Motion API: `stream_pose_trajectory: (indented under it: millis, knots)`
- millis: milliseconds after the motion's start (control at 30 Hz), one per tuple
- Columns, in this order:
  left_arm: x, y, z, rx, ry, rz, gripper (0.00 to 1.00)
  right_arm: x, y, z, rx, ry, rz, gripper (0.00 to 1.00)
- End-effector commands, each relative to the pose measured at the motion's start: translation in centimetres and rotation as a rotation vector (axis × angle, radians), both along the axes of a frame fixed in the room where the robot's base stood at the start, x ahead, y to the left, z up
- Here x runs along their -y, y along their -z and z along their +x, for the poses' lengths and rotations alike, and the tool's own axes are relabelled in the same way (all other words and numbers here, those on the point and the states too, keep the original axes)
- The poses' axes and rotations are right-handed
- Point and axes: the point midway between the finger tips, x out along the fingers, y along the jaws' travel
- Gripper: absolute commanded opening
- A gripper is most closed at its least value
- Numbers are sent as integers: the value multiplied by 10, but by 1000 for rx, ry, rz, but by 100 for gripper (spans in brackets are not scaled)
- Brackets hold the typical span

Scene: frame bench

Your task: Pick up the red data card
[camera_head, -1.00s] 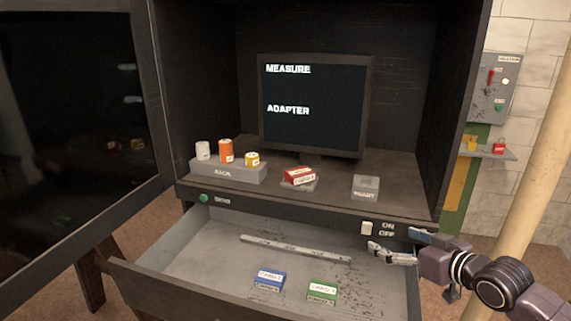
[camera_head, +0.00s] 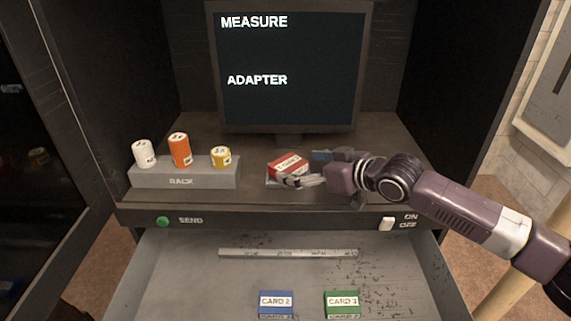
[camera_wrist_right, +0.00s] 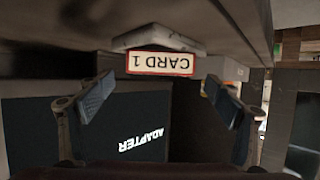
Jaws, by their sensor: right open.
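The red data card (camera_head: 288,161), labelled CARD 1, rests on a small grey holder (camera_head: 276,181) on the shelf below the monitor. My right gripper (camera_head: 309,169) is open and empty at the card's right side, with one finger in front of it and the other near its back right. The upside-down right wrist view shows the card's white label with red edges (camera_wrist_right: 160,63) between and beyond the two spread fingers (camera_wrist_right: 160,96). I see no contact. My left gripper is not in view.
A rack (camera_head: 185,172) with white, orange and yellow cylinders stands to the left. The monitor (camera_head: 290,65) stands behind. The open drawer below holds a metal ruler (camera_head: 288,253), a blue card (camera_head: 276,302) and a green card (camera_head: 342,302). A switch (camera_head: 386,224) is on the front edge.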

Motion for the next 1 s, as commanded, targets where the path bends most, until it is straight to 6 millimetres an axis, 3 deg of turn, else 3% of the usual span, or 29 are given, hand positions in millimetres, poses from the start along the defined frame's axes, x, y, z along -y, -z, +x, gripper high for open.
stream_pose_trajectory:
  millis: [300, 467, 633, 1000]
  knots:
    - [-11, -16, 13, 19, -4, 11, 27, -28, 13, 27, 0, -1, 2, 84]
    - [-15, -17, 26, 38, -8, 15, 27, -31, 16, 30, 1, 0, -1, 84]
    - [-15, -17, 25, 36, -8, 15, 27, -31, 17, 30, 1, 0, 0, 83]
    - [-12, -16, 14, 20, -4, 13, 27, -30, 17, 30, 0, 0, 0, 42]
